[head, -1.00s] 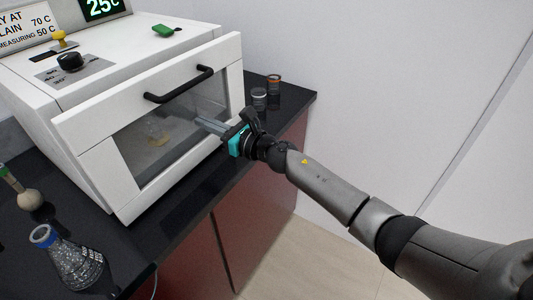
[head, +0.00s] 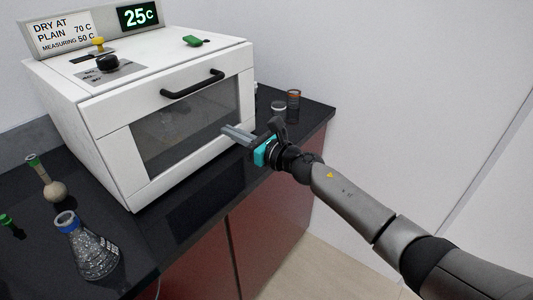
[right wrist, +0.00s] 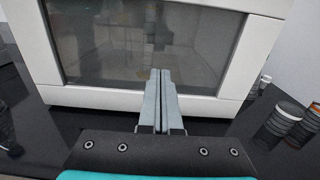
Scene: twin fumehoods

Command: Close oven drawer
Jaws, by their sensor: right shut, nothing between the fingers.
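The white oven (head: 150,60) stands on the black counter. Its front drawer (head: 115,155) has a dark window (head: 180,130) and a black bar handle (head: 193,84). The drawer front looks flush or nearly flush with the oven body; a small gap cannot be ruled out. My right gripper (head: 228,131) is shut and empty, its fingers pointing at the lower right of the window. In the right wrist view, the shut fingers (right wrist: 160,75) overlap the window and lower frame (right wrist: 100,98); contact cannot be told. My left gripper is not in view.
A flask with a blue collar (head: 90,250) and a round-bottomed flask (head: 52,185) stand on the counter (head: 165,235) at left. Small jars (head: 293,98) stand right of the oven. Open floor (head: 310,265) lies in front of the cabinet.

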